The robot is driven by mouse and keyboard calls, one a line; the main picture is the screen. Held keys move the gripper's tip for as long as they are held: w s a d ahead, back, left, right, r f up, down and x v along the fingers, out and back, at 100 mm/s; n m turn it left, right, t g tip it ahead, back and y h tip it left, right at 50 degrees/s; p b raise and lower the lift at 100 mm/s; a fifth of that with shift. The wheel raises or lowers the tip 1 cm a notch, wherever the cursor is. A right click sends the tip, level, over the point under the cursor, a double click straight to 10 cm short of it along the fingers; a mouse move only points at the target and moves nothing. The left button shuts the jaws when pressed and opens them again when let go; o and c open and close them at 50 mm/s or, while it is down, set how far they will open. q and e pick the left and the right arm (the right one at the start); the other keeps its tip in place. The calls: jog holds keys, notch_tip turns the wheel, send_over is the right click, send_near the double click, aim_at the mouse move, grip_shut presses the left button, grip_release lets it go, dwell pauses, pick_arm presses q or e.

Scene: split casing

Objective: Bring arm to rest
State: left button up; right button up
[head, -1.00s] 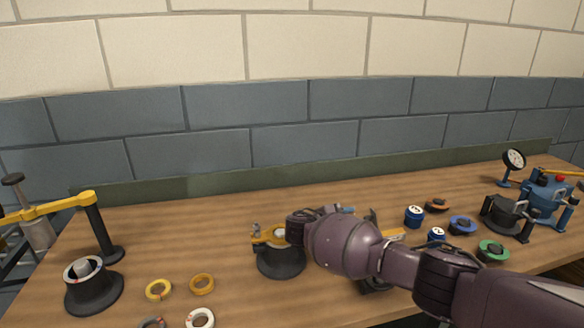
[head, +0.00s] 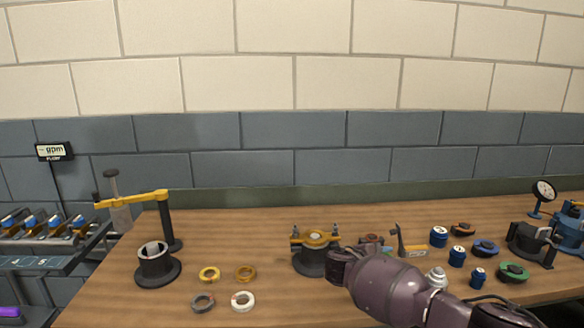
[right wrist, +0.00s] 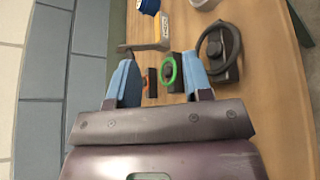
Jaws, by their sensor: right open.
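My right arm (head: 385,288) reaches into the head view from the lower right, with its wrist above the front of the bench. The jaws are not clearly visible there. In the right wrist view my right gripper (right wrist: 158,80) is open, its two light-blue fingers apart with nothing held between them. Beyond the fingers are a green ring part (right wrist: 167,72) and a black round part (right wrist: 222,50). A dark casing with a yellow clamp bar (head: 315,252) stands just left of my wrist in the head view. My left gripper is not in view.
The wooden bench (head: 225,225) holds several loose rings, including a white ring (head: 243,301), at its front left. A yellow-armed press (head: 165,215) stands at the left. Blue parts (head: 439,236) and a dial gauge (head: 543,190) are on the right. A rack (head: 40,250) stands left of the bench.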

jog(key=w+a+r+n+t+y, duration=0.1)
jog(key=w+a+t+y, duration=0.15)
jog(key=a+y, duration=0.35)
jog(key=w+a+t+y, duration=0.1)
jog(key=a+t+y, duration=0.2)
jog(key=a, duration=0.5)
jog(key=s+a+f+m+y, duration=0.2)
jog(key=s+a+y, duration=0.5)
jog(key=s+y, duration=0.2)
jog(key=s+d+f+m+t+h, duration=0.1)
jog(key=s+d+f+m, duration=0.3)
jog(key=s+d, duration=0.45)
jog(key=s+d+f+m+t+h, duration=0.1)
jog(key=s+d+f+m+t, duration=0.2)
jog(key=s+d, duration=0.55)
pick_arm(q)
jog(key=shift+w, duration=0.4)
pick_arm(e)
jog(key=s+d+f+m+g+h, duration=0.1)
jog(key=s+d+f+m+g, duration=0.1)
jog(key=s+f, duration=0.3)
jog(key=s+d+f+m+g+h, duration=0.1)
jog(key=s+d+f, duration=0.3)
jog(key=s, duration=0.9)
notch_tip(320, 180, down, 2)
jog(key=shift+s+d+f+m+g+h, duration=0.1)
jog(key=shift+s+d+m+g+h, duration=0.3)
jog(key=shift+g, duration=0.45)
